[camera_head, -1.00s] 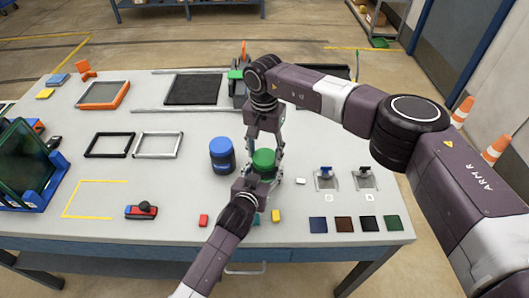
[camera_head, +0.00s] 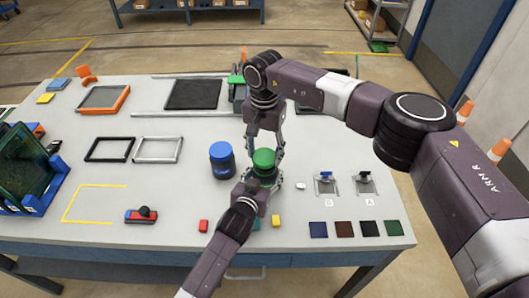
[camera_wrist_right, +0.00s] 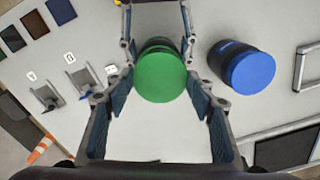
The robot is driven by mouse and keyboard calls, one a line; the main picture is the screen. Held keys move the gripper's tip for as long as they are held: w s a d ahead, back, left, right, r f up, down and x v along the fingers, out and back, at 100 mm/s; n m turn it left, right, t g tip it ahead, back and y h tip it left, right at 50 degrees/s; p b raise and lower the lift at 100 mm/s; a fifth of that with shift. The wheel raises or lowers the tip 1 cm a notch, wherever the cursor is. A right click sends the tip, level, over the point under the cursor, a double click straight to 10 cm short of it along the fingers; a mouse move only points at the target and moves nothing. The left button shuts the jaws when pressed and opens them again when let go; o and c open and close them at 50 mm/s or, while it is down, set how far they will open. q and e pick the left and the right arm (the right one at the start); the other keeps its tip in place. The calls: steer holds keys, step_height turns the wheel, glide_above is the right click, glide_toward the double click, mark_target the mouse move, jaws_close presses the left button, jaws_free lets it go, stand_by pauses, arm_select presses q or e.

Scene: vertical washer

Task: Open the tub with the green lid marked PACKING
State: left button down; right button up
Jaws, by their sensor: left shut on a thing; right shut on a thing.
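The green lid (camera_head: 264,158) is between the fingers of my right gripper (camera_head: 265,151), which comes down from above and is shut on it. The round lid also shows in the right wrist view (camera_wrist_right: 160,75), with a finger on either side. The lid looks slightly raised above the tub's body, which is mostly hidden by the grippers. My left gripper (camera_head: 263,178) reaches in from the front and is shut on the tub, low around its body. No PACKING marking is readable. A blue-lidded tub (camera_head: 221,160) stands just left, apart from both grippers.
The grey table (camera_head: 180,203) has free room left of the blue tub. Two small stands with blue (camera_head: 326,176) and dark (camera_head: 364,176) tops and several colour squares lie right. Frames lie at left.

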mark_target(265, 156)
arm_select(q)
steer(key=shift+f, duration=0.1)
arm_select(e)
steer(key=shift+r, duration=1.9)
arm_select(q)
steer(key=c, duration=0.7)
jaws_free()
steer(key=shift+s, duration=0.1)
steer(key=v, duration=1.2)
